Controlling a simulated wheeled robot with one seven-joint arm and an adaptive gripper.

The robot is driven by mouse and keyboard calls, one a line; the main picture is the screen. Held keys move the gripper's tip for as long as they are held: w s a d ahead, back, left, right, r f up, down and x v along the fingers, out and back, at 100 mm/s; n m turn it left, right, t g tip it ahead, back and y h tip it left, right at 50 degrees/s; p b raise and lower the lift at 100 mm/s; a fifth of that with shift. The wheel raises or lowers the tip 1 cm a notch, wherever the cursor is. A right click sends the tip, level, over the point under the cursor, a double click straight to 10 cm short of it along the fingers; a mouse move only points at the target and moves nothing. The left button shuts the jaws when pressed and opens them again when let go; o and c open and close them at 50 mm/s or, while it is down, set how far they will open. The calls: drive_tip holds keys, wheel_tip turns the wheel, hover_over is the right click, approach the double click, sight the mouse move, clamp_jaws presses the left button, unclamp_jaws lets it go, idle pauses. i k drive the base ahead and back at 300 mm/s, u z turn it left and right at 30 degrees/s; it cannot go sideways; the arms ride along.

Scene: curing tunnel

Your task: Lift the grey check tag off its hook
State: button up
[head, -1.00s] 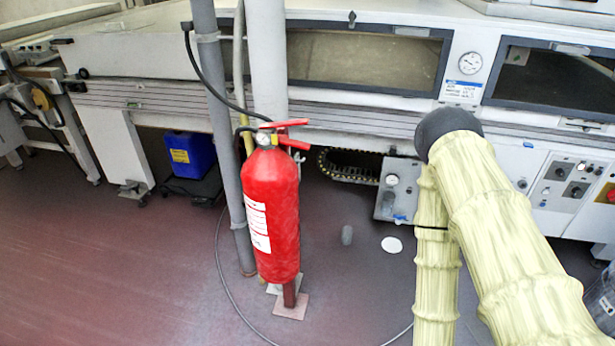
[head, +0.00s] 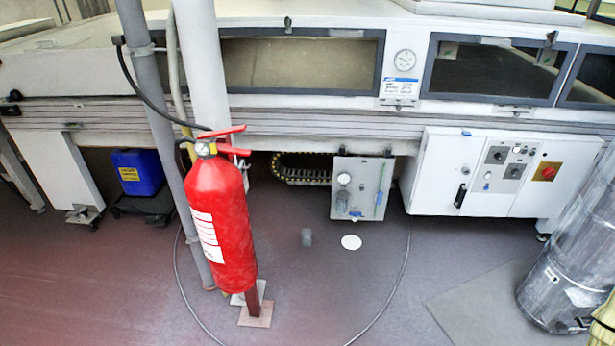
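I cannot make out the grey check tag or its hook for certain in the head view. Small dark hook-like fittings, one at the upper middle (head: 288,24) and one at the upper right (head: 551,38), sit along the machine's top edge. No tag shows clearly on them.
A red fire extinguisher (head: 222,222) stands by grey and white pipes (head: 152,110). A metal cylinder (head: 572,265) stands at the right. A white control box (head: 455,165) is under the machine. A cable loops over the floor around a small grey cylinder (head: 306,237) and white disc (head: 351,242).

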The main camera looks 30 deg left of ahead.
sight(242, 163)
drive_tip(key=z, duration=0.15)
drive_tip(key=i, duration=0.9)
drive_tip(key=u, duration=2.15)
